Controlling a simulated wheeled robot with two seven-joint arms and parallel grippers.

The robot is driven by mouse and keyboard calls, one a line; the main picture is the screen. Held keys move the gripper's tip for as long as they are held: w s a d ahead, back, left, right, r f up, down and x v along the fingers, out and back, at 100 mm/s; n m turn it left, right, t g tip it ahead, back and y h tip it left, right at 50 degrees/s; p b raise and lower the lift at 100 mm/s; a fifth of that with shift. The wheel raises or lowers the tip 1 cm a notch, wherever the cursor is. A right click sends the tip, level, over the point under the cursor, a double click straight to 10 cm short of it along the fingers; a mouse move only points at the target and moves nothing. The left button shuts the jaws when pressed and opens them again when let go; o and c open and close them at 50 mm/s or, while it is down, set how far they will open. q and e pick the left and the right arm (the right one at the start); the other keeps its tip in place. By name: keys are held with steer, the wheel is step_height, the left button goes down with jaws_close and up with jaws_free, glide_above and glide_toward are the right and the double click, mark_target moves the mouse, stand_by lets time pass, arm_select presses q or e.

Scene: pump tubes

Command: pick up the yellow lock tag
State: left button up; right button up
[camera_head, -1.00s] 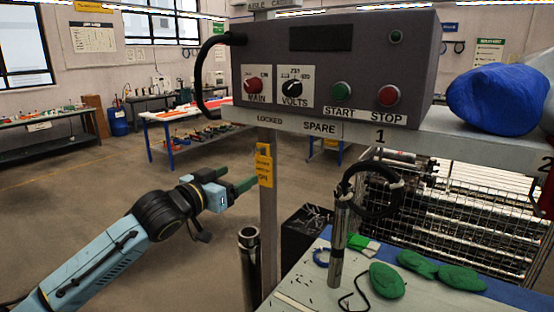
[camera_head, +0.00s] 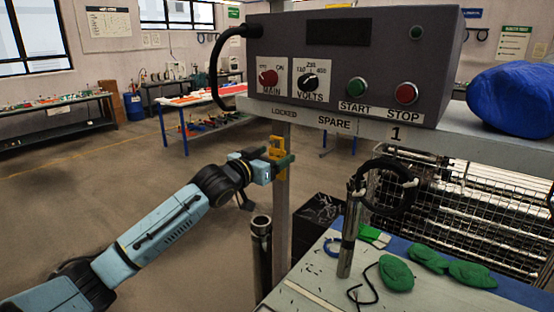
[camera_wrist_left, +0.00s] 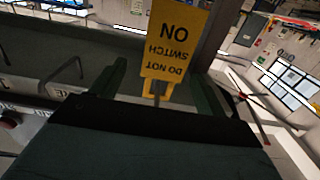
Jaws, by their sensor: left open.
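The yellow lock tag (camera_head: 277,147) is at the upright post, below the LOCKED label. In the left wrist view the tag (camera_wrist_left: 176,40) shows large and upside down, with DO NOT SWITCH ON in dark letters. My left gripper (camera_head: 272,165) is at the tag. Its fingers are open, one on each side of the tag in the left wrist view (camera_wrist_left: 163,88), with gaps between them and the tag. I cannot tell whether either finger touches it. In the head view the fingers partly cover the tag. My right gripper is not in view.
The grey post (camera_head: 282,200) stands close behind the tag. The control box (camera_head: 350,65) and its shelf overhang it. A dark upright tube (camera_head: 261,250) stands below the gripper. Floor at left is clear.

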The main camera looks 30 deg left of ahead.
mark_target(276, 153)
arm_select(q)
steer(key=w+p, duration=0.1)
steer(key=w, duration=0.2)
steer(key=shift+w, duration=0.25)
steer(key=shift+w+f, duration=0.15)
steer(key=shift+w, duration=0.4)
steer(key=c, duration=1.1)
steer(key=shift+o, duration=0.2)
